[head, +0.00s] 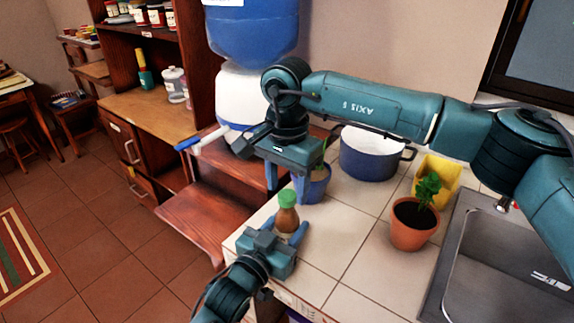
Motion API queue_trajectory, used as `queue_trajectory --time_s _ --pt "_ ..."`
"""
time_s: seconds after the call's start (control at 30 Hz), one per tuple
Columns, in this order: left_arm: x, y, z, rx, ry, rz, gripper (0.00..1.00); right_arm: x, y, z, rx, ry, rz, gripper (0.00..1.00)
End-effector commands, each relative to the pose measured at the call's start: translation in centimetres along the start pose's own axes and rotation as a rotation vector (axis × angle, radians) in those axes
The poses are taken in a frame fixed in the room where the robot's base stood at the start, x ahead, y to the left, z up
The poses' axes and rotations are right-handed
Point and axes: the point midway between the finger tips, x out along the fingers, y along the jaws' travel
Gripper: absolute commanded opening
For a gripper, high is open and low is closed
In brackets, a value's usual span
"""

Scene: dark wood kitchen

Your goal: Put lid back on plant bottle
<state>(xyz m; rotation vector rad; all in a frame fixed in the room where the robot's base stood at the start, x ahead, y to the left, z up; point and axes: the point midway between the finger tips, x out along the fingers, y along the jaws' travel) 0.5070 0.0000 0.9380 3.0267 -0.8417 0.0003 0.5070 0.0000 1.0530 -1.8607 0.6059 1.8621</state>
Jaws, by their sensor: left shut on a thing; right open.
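A small bottle with a brown body (287,220) stands upright near the counter's left corner. A green lid (287,198) sits at its top; I cannot tell whether it is fully seated. My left gripper (285,230) comes from below and is shut on the bottle's body, one finger on each side. My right gripper (287,187) points down just above the green lid. Its fingers are open, apart on either side, with nothing between them.
A blue pot with a plant (318,184) stands close behind the bottle. A white and blue cooking pot (368,158), a terracotta potted plant (411,232) and a sink (500,268) lie to the right. The tiled counter (345,225) between is clear. Wooden steps (205,208) are left.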

Motion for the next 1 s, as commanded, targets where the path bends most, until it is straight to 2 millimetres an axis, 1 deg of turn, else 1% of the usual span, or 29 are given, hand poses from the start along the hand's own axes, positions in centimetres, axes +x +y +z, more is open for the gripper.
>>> queue_trajectory --time_s 0.03,0.17,0.47,1.0 --pt "-0.01 0.0 0.06 0.0 -0.002 0.0 0.0 0.52 0.02 0.01 0.0 -0.001 0.0 0.5" --pt "-0.01 0.0 0.06 0.0 -0.002 0.0 0.0 1.24 0.0 0.0 0.0 0.0 -0.001 0.5" --pt "-0.01 0.0 0.07 0.0 -0.002 0.0 0.0 1.37 0.0 -0.01 0.001 0.001 -0.001 0.5" --pt "-0.01 -0.01 0.07 0.0 -0.002 0.0 0.0 1.34 0.01 -0.02 0.001 0.001 -0.001 0.06"
